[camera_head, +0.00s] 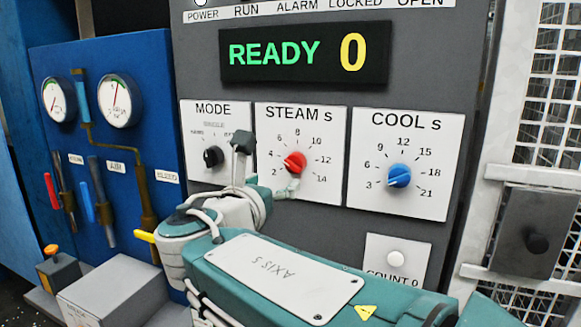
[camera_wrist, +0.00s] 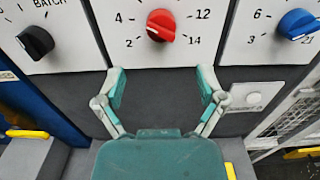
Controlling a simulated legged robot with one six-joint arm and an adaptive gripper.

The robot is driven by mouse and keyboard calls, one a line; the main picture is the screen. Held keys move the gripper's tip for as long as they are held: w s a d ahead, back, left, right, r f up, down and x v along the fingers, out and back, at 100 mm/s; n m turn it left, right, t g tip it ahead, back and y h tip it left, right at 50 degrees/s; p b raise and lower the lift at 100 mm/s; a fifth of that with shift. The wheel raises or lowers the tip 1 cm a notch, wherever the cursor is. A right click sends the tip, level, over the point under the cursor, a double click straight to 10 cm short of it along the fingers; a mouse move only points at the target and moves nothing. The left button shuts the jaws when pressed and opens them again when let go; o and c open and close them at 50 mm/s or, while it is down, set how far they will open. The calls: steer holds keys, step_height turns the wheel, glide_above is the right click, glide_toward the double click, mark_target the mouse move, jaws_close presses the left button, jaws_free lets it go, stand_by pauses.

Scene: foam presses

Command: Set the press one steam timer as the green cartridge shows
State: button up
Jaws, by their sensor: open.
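The red STEAM s knob (camera_head: 294,162) sits at the middle of a white dial panel marked from 2 to 14. It also shows in the wrist view (camera_wrist: 161,25) at the top centre. I cannot tell for sure which number it points to. My gripper (camera_wrist: 161,86) is open and empty, its two fingers spread below the knob and apart from it. In the head view my gripper (camera_head: 266,170) is in front of the lower left of the STEAM panel. No green cartridge is visible in either view.
The black MODE knob (camera_head: 213,156) is left of the STEAM dial, and the blue COOL s knob (camera_head: 398,175) is right of it. The display (camera_head: 305,53) above reads READY 0. A white COUNT 0 button (camera_head: 395,258) is below right. A mesh guard (camera_head: 540,130) stands at the right.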

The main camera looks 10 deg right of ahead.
mark_target(291, 168)
steer(key=x, duration=0.8)
steer(key=shift+w+d, duration=0.1)
steer(key=shift+c, duration=0.3)
steer(key=c, duration=1.1)
